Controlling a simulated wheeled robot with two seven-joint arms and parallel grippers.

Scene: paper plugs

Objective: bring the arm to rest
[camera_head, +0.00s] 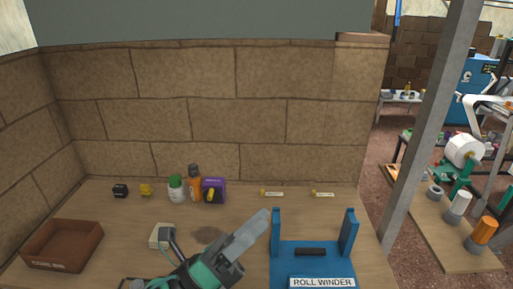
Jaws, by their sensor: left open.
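My left gripper (246,234) reaches in from the bottom, with a teal and grey body and long grey fingers pointing up and to the right. It is open and nothing shows between its fingers. It is above the wooden bench, just left of the blue roll winder (312,262). The roll winder has two uprights and a black bar between them. My right gripper is not in view.
A brown box (62,246) stands at the bench's left. Bottles (185,186) and a purple box (214,190) stand near the wall. Two small pale pieces (272,193) lie at the back right. A small white item (160,236) sits beside my arm.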

